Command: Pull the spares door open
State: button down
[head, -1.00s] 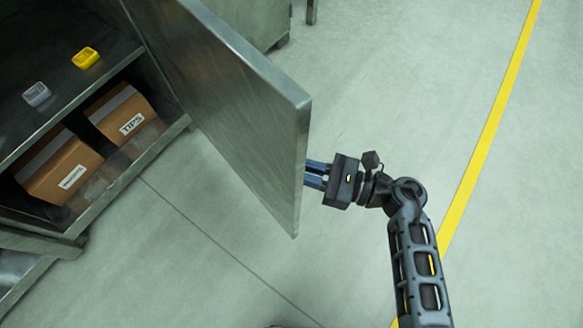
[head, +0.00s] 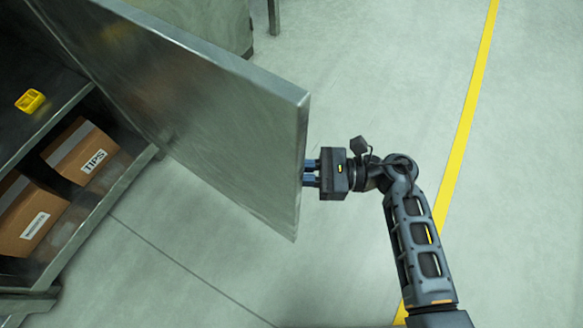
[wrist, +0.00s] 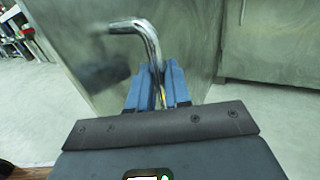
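The spares door (head: 205,110) is a grey metal panel standing swung out from the cabinet (head: 60,250), with the cabinet's inside showing. My gripper (head: 306,173) is at the door's outer face near its free edge. In the wrist view the two blue fingers (wrist: 158,88) are closed around a bent chrome handle (wrist: 148,36) on the door (wrist: 185,40). In the head view the handle is hidden behind the door.
Inside the cabinet are a box marked TIPS (head: 85,152), another cardboard box (head: 28,215) and a yellow tray (head: 30,101). The floor (head: 370,80) to the right of the door is clear, with a yellow line (head: 466,120) along it.

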jog(key=c, duration=1.2)
grip_release()
jog(key=shift+w+a, duration=0.1)
jog(key=shift+a, duration=0.4)
jog(key=shift+d, duration=0.1)
jog(key=shift+s+d+p, duration=0.2)
jog(key=shift+d+p, duration=0.3)
jog(key=shift+d, duration=3.4)
